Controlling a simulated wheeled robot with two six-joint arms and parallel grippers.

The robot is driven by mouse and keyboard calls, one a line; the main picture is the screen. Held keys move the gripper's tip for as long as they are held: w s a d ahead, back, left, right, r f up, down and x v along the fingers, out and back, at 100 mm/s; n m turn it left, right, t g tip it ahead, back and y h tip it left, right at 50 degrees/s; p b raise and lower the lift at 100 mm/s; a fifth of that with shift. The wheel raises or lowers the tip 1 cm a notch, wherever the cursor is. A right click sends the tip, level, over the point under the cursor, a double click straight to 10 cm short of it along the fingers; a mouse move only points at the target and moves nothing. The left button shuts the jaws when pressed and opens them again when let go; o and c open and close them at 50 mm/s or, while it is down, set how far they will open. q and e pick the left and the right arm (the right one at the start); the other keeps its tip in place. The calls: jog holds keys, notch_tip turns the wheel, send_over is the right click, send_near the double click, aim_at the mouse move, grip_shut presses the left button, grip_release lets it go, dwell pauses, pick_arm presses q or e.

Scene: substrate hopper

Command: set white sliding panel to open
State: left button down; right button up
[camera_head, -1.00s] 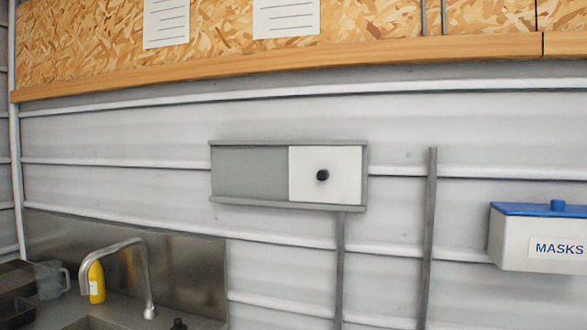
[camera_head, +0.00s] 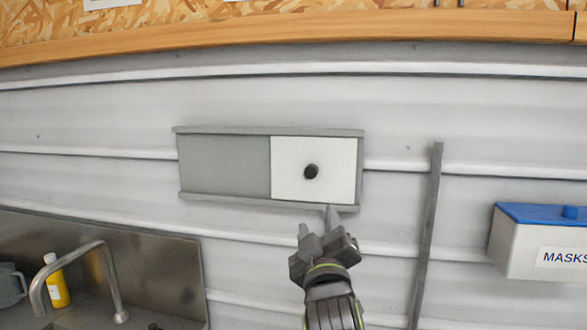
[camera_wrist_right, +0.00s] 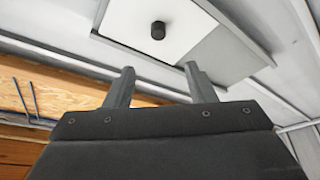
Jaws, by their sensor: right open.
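The white sliding panel (camera_head: 291,187) sits at the right end of a grey horizontal frame (camera_head: 222,168) on the wall. A round black knob (camera_head: 311,171) stands out from the panel. The grey left part of the frame is uncovered. My right gripper (camera_head: 318,222) is open and empty, below the panel and its knob in the head view, apart from the knob. In the right wrist view the two fingers (camera_wrist_right: 157,84) are spread, with the white panel (camera_wrist_right: 183,28) and knob (camera_wrist_right: 158,30) beyond them. My left gripper is not in view.
A grey vertical post (camera_head: 427,225) stands right of the frame. A white masks box (camera_head: 508,246) with a blue lid hangs at the right. A tap (camera_head: 106,262) and a yellow bottle (camera_head: 57,287) are at the lower left. A wooden ledge (camera_head: 300,36) runs above.

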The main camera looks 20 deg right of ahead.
aim_at(311, 174)
jog(key=p+x, duration=0.3)
jog(key=x, duration=0.5)
jog(key=p+x, duration=0.3)
jog(key=x, duration=0.6)
jog(key=shift+r, duration=0.25)
grip_shut()
